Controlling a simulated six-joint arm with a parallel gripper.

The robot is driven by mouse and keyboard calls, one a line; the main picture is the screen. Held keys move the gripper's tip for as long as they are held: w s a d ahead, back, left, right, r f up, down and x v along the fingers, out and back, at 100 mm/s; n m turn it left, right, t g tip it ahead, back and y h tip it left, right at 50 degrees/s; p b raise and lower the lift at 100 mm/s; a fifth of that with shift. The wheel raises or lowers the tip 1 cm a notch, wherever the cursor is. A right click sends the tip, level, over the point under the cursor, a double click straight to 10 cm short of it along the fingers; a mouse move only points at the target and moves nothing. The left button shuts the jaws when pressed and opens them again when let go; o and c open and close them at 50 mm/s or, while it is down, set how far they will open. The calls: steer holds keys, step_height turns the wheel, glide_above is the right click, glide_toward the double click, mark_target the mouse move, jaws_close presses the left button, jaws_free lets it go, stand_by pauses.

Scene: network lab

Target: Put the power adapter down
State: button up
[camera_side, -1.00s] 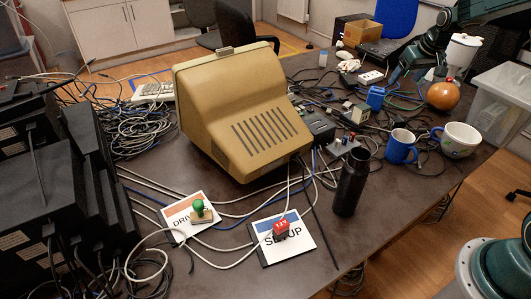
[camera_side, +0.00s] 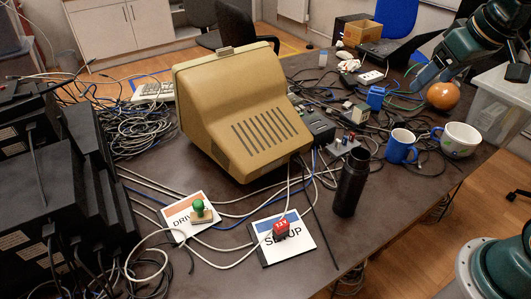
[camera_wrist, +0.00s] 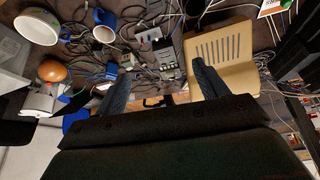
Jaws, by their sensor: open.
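A blue box (camera_side: 376,97) sits among cables near the back right. My gripper (camera_side: 424,78) is above the back right of the table, left of the orange ball (camera_side: 441,95) and well away from the red block. In the wrist view, my gripper (camera_wrist: 161,64) has its fingers wide apart, with nothing between them but table clutter below. I cannot make out the red block in the wrist view.
A beige monitor (camera_side: 230,115) fills the middle of the table. A black bottle (camera_side: 350,183) stands upright right of the SETUP card. The DRIVE card with a green-knobbed stamp (camera_side: 200,211) lies to its left. Loose cables cross the table.

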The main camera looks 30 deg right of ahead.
steer(key=s+a+f+n, duration=0.1)
steer(key=s+a, duration=0.4)
steer(key=s, duration=0.7)
steer(key=shift+f+y, duration=0.4)
steer(key=shift+f, duration=0.1)
stand_by(0.4)
